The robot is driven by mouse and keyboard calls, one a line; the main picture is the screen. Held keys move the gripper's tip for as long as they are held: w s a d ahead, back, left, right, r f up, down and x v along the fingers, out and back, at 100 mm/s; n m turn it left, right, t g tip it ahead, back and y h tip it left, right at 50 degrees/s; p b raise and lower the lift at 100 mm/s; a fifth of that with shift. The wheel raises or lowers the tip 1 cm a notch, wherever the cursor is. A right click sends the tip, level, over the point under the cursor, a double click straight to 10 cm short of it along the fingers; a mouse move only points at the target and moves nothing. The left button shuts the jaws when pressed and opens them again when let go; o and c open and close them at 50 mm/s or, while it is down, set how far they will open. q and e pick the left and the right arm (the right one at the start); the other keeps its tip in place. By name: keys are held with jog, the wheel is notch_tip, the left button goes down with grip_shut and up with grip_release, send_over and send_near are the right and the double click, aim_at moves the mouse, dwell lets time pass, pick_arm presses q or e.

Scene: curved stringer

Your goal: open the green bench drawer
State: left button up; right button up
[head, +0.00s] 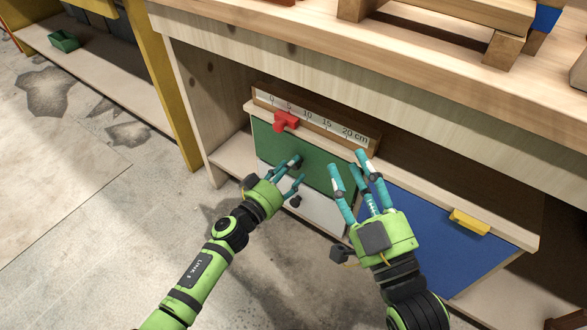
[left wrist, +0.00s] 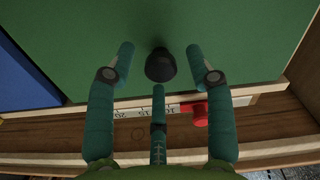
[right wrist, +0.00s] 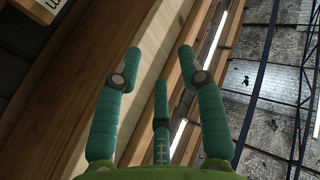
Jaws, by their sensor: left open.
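The green drawer front (head: 325,165) is under the bench top and looks shut, flush with its frame. Its dark round knob (left wrist: 160,66) shows in the left wrist view. My left gripper (head: 297,172) is open at the green front. In the left wrist view its fingers (left wrist: 160,50) stand on both sides of the knob, with visible gaps and no clear contact. My right gripper (head: 349,164) is open and empty, in front of the bench near the blue front. The right wrist view shows nothing between its fingers (right wrist: 159,56).
A scale marked in cm (head: 313,118) with a red slider (head: 286,121) runs above the green front. A white drawer front (head: 325,213) lies below. The floor at left is open.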

pick_arm(q)
jog(key=shift+x, duration=0.8)
pick_arm(e)
jog(key=shift+s+a+r+n+t+y, duration=0.1)
jog(key=shift+s+r+t+y, duration=0.2)
jog(key=shift+r, duration=0.25)
jog(key=shift+s+a+r+n+t+y, duration=0.15)
jog(key=shift+s+r+t+y, duration=0.15)
jog(key=shift+r, duration=0.3)
jog(key=shift+s+a+r+n+t+y, duration=0.1)
jog(key=shift+s+r+t+y, duration=0.15)
jog(key=shift+r, duration=0.3)
pick_arm(q)
jog(key=shift+s, duration=0.1)
grip_shut()
